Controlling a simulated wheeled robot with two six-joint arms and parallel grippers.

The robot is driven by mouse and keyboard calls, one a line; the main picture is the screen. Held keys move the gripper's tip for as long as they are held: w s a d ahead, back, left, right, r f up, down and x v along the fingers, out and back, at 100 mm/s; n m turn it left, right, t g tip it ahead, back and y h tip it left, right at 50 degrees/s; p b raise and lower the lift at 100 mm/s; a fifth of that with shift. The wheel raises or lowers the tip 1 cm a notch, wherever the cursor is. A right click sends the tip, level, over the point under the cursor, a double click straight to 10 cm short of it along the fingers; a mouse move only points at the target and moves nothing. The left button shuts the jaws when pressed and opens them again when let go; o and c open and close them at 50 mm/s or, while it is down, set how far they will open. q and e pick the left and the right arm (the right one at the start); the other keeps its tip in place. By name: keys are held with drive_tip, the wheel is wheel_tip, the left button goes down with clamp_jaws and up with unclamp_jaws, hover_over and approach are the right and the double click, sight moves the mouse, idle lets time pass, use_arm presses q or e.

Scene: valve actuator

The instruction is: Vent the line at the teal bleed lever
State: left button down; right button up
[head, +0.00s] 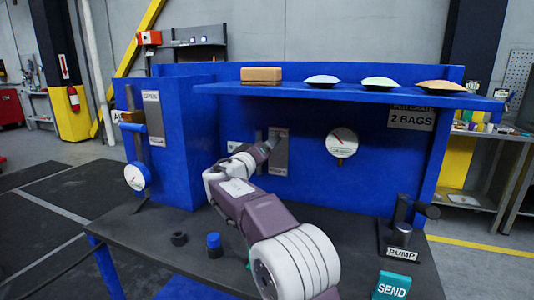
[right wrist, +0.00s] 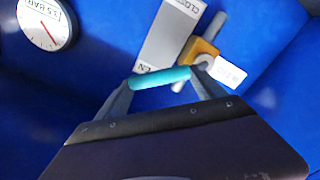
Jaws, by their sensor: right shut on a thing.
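The teal bleed lever (right wrist: 160,78) lies between the fingertips of my right gripper (right wrist: 162,84), which is shut on it in the right wrist view. The lever sits beside a yellow valve body (right wrist: 203,48) on a grey pipe, with a white tag (right wrist: 225,70) next to it. A grey open/close plate (right wrist: 168,38) is behind the lever. In the head view my right gripper (head: 266,148) reaches the blue back panel at a grey plate (head: 278,152); the lever itself is hidden there. My left gripper is not in view.
A gauge (head: 342,142) is on the panel right of my gripper; a 3.5 BAR dial (right wrist: 46,24) shows in the wrist view. A shelf (head: 350,90) with a brick and bags overhangs. The pump (head: 402,235) and teal SEND block (head: 392,285) stand at the right.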

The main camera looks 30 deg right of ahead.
drive_tip(key=shift+w+a+r+n+p, duration=0.35)
drive_tip(key=shift+w+a+n+p, duration=0.4)
drive_tip(key=shift+n, duration=0.8)
drive_tip(key=shift+w+a+r+n+p, duration=0.35)
drive_tip(key=shift+w+n+p, duration=0.25)
drive_tip(key=shift+n+p, duration=0.7)
drive_tip(key=shift+w+a+r+n+p, duration=0.3)
drive_tip(key=shift+w+a+n+p, duration=0.35)
drive_tip(key=shift+n, duration=1.1)
drive_tip(key=o, duration=2.1)
drive_tip(key=shift+c, duration=0.2)
